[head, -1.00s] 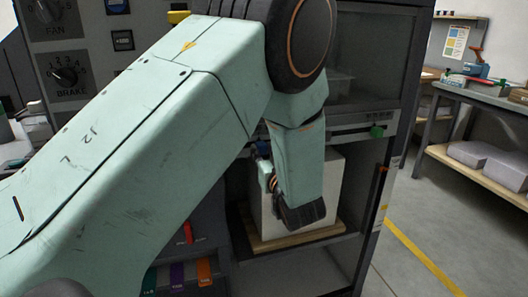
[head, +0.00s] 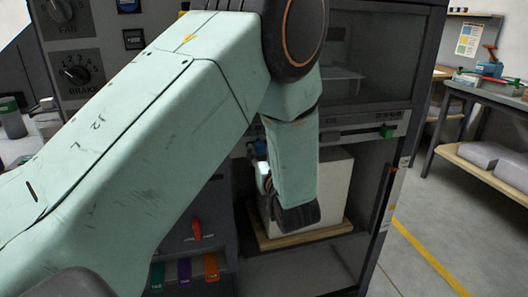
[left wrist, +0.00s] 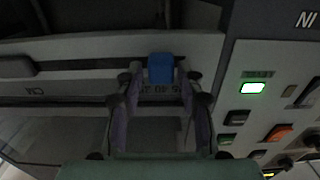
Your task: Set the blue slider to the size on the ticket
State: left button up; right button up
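The blue slider (left wrist: 161,68) shows in the left wrist view as a small blue block on a pale rail bar. No ticket can be made out with a readable size. My right gripper is not in view.
A green slider (head: 388,131) sits at the right of the machine's rail. A pale box-like block (head: 335,190) stands on a wooden board in the bay below. A red lever (head: 197,229) is lower left. A lit green display (left wrist: 253,87) and buttons lie right of the gripper.

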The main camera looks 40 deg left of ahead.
pick_arm(q)
jog(key=shift+o, duration=0.7)
jog(key=shift+s, duration=0.1)
jog(key=shift+r, duration=0.1)
jog(key=shift+r, duration=0.35)
notch_tip(320, 180, up, 9)
jog(key=shift+d, duration=0.1)
